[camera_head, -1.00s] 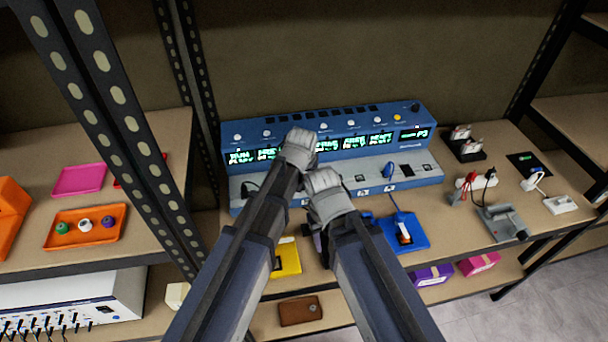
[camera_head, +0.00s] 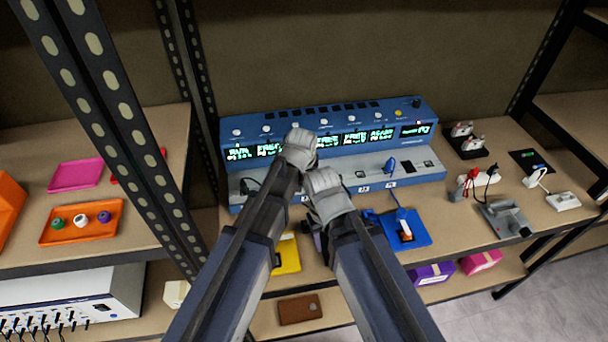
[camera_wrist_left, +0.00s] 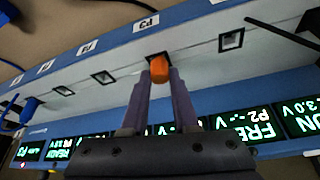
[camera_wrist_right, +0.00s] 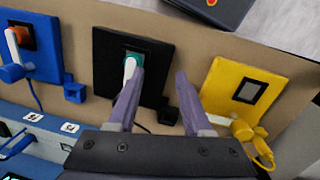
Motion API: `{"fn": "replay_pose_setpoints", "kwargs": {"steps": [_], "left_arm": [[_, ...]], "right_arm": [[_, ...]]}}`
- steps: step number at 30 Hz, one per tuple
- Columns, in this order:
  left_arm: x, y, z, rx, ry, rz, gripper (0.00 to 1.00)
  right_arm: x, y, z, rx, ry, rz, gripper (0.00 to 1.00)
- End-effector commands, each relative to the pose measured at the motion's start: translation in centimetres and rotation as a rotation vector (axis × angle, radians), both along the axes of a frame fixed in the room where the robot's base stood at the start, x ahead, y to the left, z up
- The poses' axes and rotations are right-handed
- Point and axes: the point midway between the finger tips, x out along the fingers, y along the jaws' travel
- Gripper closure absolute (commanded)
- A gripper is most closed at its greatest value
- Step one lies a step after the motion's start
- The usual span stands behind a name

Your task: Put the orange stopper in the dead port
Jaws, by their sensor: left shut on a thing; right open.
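The orange stopper (camera_wrist_left: 159,66) is between the fingertips of my left gripper (camera_wrist_left: 160,76), which is shut on it. The stopper overlaps a square port opening (camera_wrist_left: 152,57) on the grey ledge of the blue device (camera_wrist_left: 110,66); how far in it sits, I cannot tell. Other square ports lie on either side. In the head view my left gripper (camera_head: 303,140) is over the ledge and hides the stopper. My right gripper (camera_wrist_right: 154,92) is open and empty, above a black pad (camera_wrist_right: 160,68) with a white plug (camera_wrist_right: 130,67) in a teal socket.
A yellow pad (camera_wrist_right: 255,82) and a blue pad (camera_wrist_right: 38,30) flank the black pad. Cables run over the ledge and shelf. An orange tray (camera_head: 62,235) with small stoppers is on the left shelf. A dark upright post (camera_head: 110,110) stands left of my arms.

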Motion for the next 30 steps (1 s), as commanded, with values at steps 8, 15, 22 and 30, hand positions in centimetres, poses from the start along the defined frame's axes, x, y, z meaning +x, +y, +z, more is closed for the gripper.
{"fn": "replay_pose_setpoints", "kwargs": {"steps": [8,15,22,30], "left_arm": [[-0.02,0.00,-0.58,0.000,0.001,0.000,1.00],[-0.01,0.00,-0.49,0.000,0.001,0.000,0.61],[-0.02,0.00,-0.48,0.000,0.001,0.000,0.38],[-0.04,0.00,-0.41,0.000,0.001,0.000,0.38]], "right_arm": [[0.00,-0.01,-0.57,0.000,0.000,0.000,0.50],[0.00,0.00,-0.48,0.000,0.000,0.000,0.50],[0.00,0.00,-0.48,0.000,0.000,0.000,0.50],[0.00,0.00,-0.40,0.000,0.000,0.000,0.50]]}}
